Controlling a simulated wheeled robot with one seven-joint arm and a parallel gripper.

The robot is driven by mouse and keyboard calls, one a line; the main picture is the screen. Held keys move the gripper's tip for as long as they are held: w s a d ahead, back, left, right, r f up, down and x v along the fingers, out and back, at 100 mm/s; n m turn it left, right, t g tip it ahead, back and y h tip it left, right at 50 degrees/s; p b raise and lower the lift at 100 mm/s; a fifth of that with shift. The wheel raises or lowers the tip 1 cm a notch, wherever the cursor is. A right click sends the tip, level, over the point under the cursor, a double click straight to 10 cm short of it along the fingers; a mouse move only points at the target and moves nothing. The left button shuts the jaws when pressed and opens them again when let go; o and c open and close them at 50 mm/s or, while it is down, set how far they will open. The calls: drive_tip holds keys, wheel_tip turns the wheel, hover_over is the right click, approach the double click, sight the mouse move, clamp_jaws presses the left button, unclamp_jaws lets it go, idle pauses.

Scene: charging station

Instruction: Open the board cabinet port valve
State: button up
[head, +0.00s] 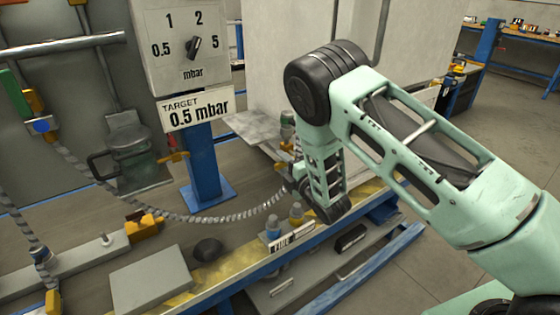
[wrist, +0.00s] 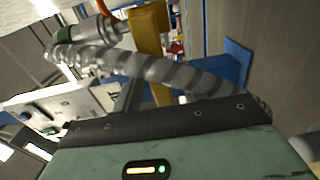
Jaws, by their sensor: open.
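I cannot tell for sure which fitting is the board cabinet port valve. A yellow handle (head: 172,157) shows left of the blue post. My gripper (head: 293,183) is open, low by the end of a grey ribbed hose (head: 225,218); its fingertips are mostly hidden by my arm. In the wrist view the hose (wrist: 165,72) crosses close in front, with a yellow part (wrist: 148,45) behind it. I cannot tell whether anything touches.
A gauge box (head: 190,45) and a "0.5 mbar" target sign (head: 196,108) stand on a blue post (head: 203,165). Small bottles (head: 274,228) stand at the bench's front edge. A grey block (head: 150,278) lies front left. Open floor (head: 515,120) is at right.

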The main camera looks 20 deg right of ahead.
drive_tip(key=shift+x, duration=0.95)
clamp_jaws()
